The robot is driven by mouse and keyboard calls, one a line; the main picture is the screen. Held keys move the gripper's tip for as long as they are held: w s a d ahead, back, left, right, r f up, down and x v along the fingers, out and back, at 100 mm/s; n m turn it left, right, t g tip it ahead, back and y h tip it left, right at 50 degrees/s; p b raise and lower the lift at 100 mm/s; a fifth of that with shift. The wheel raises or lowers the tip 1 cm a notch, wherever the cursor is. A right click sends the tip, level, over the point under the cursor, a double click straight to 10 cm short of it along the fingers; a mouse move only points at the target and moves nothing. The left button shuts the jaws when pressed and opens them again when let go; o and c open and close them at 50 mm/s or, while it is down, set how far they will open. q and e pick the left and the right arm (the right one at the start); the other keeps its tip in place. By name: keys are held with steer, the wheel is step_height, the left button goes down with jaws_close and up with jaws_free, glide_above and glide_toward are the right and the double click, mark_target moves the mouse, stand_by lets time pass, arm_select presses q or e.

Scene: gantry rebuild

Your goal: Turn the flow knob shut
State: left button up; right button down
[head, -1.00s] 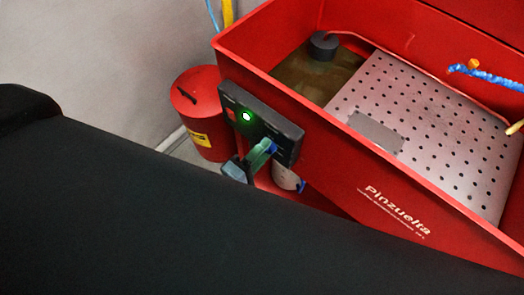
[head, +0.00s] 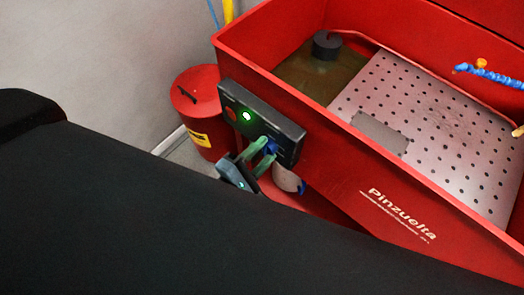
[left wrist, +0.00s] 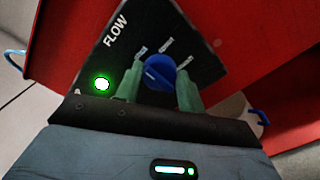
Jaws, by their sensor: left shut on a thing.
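The blue flow knob (left wrist: 160,72) sits on a black control panel (left wrist: 205,62) marked FLOW, with small white labels beside the knob. The knob also shows in the head view (head: 272,147), partly covered by my fingers, on the panel (head: 287,128) at the red washer's front. My left gripper (head: 262,156) is shut on the knob, with one green finger on each side of it in the left wrist view (left wrist: 158,88). The knob's ridge lies at a slant there. My right gripper is in neither view.
A lit green button (head: 246,116) is close to the gripper on the panel. The red washer tub (head: 340,165) holds a perforated tray (head: 430,110). A red can (head: 203,125) stands left of it. A large dark shape hides the lower left of the head view.

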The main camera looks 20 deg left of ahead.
arm_select(q)
steer(key=o, duration=1)
steer(key=shift+c, duration=0.2)
steer(key=shift+s, duration=0.1)
steer(key=b+v, duration=0.1)
steer(key=v, duration=0.6)
steer(key=shift+s+b, duration=0.3)
steer(key=shift+b, duration=0.1)
steer(key=shift+a, duration=0.1)
steer(key=shift+r, duration=0.1)
